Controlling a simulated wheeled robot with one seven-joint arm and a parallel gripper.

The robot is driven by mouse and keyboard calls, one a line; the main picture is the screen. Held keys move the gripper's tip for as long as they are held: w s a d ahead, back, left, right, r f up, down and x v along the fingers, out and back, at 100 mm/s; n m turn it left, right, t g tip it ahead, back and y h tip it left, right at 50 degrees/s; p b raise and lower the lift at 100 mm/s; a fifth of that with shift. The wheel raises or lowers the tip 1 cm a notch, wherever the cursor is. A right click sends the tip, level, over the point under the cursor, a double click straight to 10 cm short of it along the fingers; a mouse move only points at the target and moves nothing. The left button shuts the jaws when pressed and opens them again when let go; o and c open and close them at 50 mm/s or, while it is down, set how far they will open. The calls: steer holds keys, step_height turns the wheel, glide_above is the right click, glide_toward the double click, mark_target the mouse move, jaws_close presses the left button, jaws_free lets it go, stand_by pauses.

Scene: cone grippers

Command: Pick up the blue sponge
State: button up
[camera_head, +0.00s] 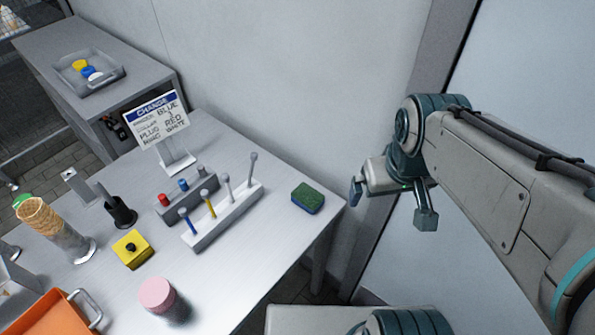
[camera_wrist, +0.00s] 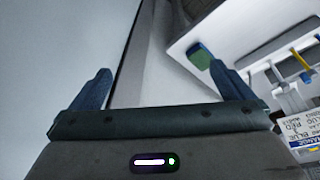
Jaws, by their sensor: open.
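The sponge (camera_head: 308,198) lies flat near the right corner of the metal table, with a green top and a dark blue lower layer. In the wrist view the sponge (camera_wrist: 200,55) shows at the upper right, just beyond the right finger, with green and blue faces. My gripper (camera_head: 392,204) is open and empty, to the right of the sponge and off the table's edge. In the wrist view its two blue fingers stand wide apart, with nothing between the fingertips (camera_wrist: 160,78).
A grey rack (camera_head: 222,217) with several upright pegs stands left of the sponge. A sign (camera_head: 157,119) stands behind it. A yellow block (camera_head: 133,249), a pink cylinder (camera_head: 157,295), an orange tray (camera_head: 50,315) and a cone (camera_head: 40,214) are further left. A wall runs behind the table.

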steer(key=w+a+f+n+g, duration=0.1)
steer(key=w+a+f+n, duration=0.1)
steer(key=w+n, duration=0.55)
steer(key=n+g+p, duration=0.1)
steer(key=n+g, duration=0.1)
steer(key=n, duration=1.7)
glide_above(308, 195)
step_height(308, 195, down, 12)
steer(key=r, duration=0.1)
step_height(308, 195, down, 14)
steer(key=shift+r+p, duration=0.1)
steer(key=shift+p, duration=0.85)
steer(key=shift+c, duration=0.3)
steer(key=c, duration=0.9)
